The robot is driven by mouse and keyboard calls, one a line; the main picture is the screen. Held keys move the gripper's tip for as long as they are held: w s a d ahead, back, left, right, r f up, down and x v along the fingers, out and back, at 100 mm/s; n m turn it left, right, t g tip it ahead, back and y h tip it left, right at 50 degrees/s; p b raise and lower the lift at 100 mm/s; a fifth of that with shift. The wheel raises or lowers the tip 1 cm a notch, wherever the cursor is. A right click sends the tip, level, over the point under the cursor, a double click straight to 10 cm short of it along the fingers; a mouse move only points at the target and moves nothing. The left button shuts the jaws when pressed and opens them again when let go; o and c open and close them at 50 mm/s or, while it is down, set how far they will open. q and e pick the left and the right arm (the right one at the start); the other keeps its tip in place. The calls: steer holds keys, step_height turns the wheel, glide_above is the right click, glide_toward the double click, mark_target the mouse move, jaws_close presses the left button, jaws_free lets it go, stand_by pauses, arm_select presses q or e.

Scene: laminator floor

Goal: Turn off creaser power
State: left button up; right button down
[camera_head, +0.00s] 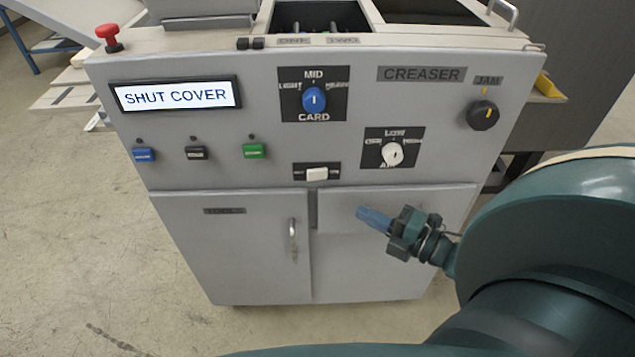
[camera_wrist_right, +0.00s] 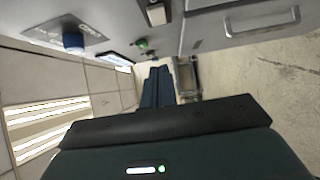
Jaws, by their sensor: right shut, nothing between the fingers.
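The grey creaser (camera_head: 420,130) faces me, with its display (camera_head: 177,95) lit and reading "SHUT COVER". A white rocker switch (camera_head: 317,174) sits on a dark plate low on the panel, with small labels on both sides that I cannot read. The white switch also shows at the top of the right wrist view (camera_wrist_right: 156,12). My right gripper (camera_head: 374,218) is shut and empty, its blue fingers in front of the lower cabinet, below and to the right of the switch. The fingers also show in the right wrist view (camera_wrist_right: 157,86). My left gripper is not in view.
The panel also has a blue card knob (camera_head: 314,100), a white dial (camera_head: 391,154), a black jam knob (camera_head: 482,115), and blue (camera_head: 144,155), black (camera_head: 196,153) and green (camera_head: 253,151) buttons. A red mushroom button (camera_head: 108,36) stands top left. A door handle (camera_head: 292,240) juts out below.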

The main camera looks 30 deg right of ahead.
glide_toward(307, 176)
steer(key=w+a, duration=0.2)
steer(key=a, duration=0.2)
arm_select(q)
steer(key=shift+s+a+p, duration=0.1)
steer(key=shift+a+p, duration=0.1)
steer(key=shift+p, duration=0.3)
arm_select(e)
steer(key=shift+w+d+r, duration=0.1)
steer(key=shift+w+d, duration=0.35)
steer(key=shift+w, duration=0.35)
steer(key=shift+w+d+r, duration=0.1)
steer(key=shift+w+d, duration=0.35)
steer(key=shift+w, duration=0.3)
